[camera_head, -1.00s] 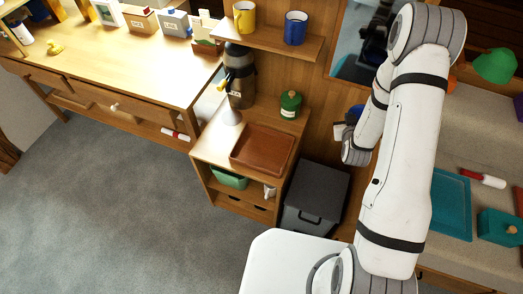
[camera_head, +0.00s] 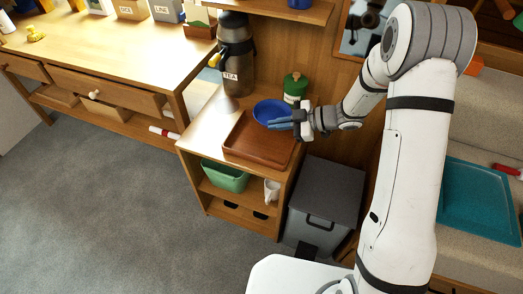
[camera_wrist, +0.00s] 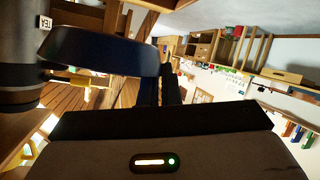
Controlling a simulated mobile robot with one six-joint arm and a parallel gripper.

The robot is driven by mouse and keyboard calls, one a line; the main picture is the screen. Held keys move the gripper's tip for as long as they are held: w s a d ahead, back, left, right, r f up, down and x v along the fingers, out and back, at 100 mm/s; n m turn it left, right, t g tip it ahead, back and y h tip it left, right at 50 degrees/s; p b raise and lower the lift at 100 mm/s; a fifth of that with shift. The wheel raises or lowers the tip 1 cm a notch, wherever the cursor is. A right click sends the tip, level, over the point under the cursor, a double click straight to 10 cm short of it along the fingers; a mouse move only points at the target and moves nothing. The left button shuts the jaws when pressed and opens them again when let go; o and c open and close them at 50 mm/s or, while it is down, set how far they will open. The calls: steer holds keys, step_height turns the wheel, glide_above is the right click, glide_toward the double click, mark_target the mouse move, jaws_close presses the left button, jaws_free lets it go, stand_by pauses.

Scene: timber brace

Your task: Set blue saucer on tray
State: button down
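The blue saucer (camera_head: 272,111) is above the back right part of the brown tray (camera_head: 248,145), which lies on the small wooden cabinet. My gripper (camera_head: 294,122) is shut on the saucer's right rim, reaching in from the right. In the wrist view the saucer (camera_wrist: 100,50) shows dark and edge-on at the fingers (camera_wrist: 160,80). The head view does not show clearly whether the saucer touches the tray.
A dispenser labelled TEA (camera_head: 236,60) stands behind the tray at left, and a green canister (camera_head: 295,88) stands close behind the saucer. A wooden shelf (camera_head: 275,8) hangs above. A grey bin (camera_head: 325,200) stands right of the cabinet.

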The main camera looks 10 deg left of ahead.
steer(key=f, duration=0.1)
steer(key=g+b, duration=0.1)
glide_above(275, 156)
steer(key=shift+n, duration=0.4)
step_height(275, 156, down, 5)
steer(key=shift+s+f, duration=0.1)
steer(key=shift+f, duration=0.05)
steer(key=shift+f+b, duration=0.6)
steer(key=shift+f, duration=1.75)
steer(key=shift+f, duration=0.1)
steer(key=c, duration=1.9)
jaws_free()
steer(key=shift+c, duration=0.2)
